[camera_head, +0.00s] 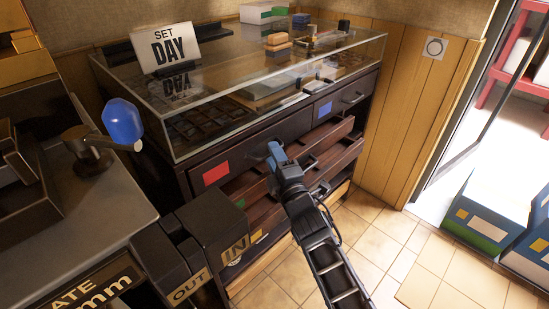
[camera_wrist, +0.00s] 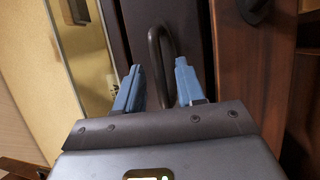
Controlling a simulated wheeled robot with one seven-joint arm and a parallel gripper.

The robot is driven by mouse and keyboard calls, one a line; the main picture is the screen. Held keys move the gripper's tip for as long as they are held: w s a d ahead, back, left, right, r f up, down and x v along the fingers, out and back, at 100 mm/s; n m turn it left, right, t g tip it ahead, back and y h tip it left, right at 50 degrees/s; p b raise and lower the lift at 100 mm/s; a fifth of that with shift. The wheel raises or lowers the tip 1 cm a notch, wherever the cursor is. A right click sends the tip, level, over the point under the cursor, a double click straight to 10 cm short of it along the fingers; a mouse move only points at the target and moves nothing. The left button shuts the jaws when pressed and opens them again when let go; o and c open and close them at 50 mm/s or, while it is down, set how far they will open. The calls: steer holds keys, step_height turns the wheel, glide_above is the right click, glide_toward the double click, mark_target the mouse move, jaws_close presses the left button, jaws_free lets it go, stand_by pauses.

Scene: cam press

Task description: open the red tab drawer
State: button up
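The red tab (camera_head: 216,172) is on the left of the upper left drawer front of a dark wooden cabinet, just under its glass top. That drawer looks closed. My gripper (camera_head: 274,154) is at the right part of this drawer front. In the wrist view, my gripper's blue fingers (camera_wrist: 156,88) are apart, with a dark loop handle (camera_wrist: 153,45) between and just beyond their tips. I see no clear contact with the handle. In the head view my gripper mostly hides the handle.
A blue tab drawer (camera_head: 325,109) sits at upper right. Drawers below it (camera_head: 337,137) stand partly pulled out, right of my arm. A black IN box (camera_head: 212,228) is close in front at left.

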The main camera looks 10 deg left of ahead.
steer(key=shift+a, duration=0.1)
steer(key=shift+c, duration=0.4)
jaws_close()
